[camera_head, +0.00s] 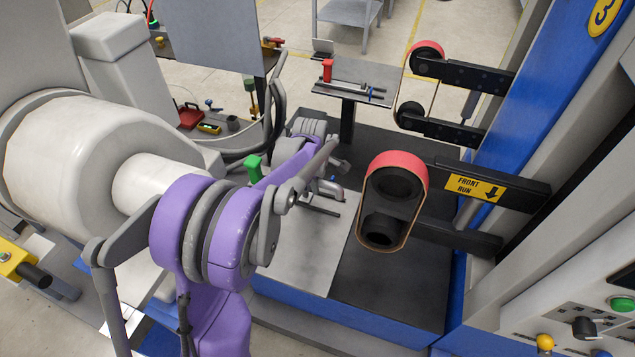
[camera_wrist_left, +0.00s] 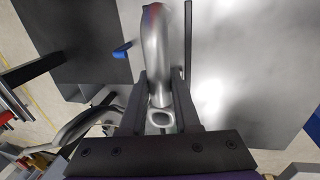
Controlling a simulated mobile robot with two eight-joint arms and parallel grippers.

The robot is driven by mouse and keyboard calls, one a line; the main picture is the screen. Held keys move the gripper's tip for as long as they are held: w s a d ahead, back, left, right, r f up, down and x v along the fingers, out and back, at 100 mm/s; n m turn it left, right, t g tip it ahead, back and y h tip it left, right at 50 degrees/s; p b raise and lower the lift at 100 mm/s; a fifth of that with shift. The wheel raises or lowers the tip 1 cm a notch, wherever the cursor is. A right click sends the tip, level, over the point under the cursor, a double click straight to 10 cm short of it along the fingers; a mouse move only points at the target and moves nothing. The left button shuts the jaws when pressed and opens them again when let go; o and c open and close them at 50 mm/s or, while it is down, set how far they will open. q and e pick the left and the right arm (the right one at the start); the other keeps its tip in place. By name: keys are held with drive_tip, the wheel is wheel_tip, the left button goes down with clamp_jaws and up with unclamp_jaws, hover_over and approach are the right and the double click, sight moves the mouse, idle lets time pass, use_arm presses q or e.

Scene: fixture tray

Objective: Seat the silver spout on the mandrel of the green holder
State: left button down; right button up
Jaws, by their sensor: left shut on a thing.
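The silver spout is a shiny curved tube. In the left wrist view the spout (camera_wrist_left: 156,60) lies between the fingers of my left gripper (camera_wrist_left: 160,108), which is shut on it, and its bent end reaches away over the grey plate. In the head view the spout (camera_head: 332,191) shows small beside my left gripper (camera_head: 315,188), which is partly hidden by my purple arm. A green upright block, seemingly the green holder (camera_head: 253,168), stands left of the gripper, its lower part hidden by my arm. Its mandrel cannot be made out. My right gripper is not in view.
A grey plate (camera_head: 305,245) lies under the gripper, with a dark bar (camera_head: 320,208) on it. A red holder (camera_head: 327,70) stands on a small table behind. A belt-grinder arm with a red wheel (camera_head: 397,165) stands close on the right.

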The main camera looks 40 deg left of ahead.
use_arm(q)
drive_tip(key=shift+f+b, duration=1.4)
drive_tip(key=shift+f, duration=0.6)
drive_tip(key=c, duration=0.6)
unclamp_jaws()
drive_tip(key=shift+o, duration=0.2)
wheel_tip(320, 180, up, 11)
drive_tip(key=s, duration=0.2)
drive_tip(key=shift+d+f+p, duration=0.2)
drive_tip(key=shift+d+p, duration=0.1)
drive_tip(key=shift+p, duration=0.15)
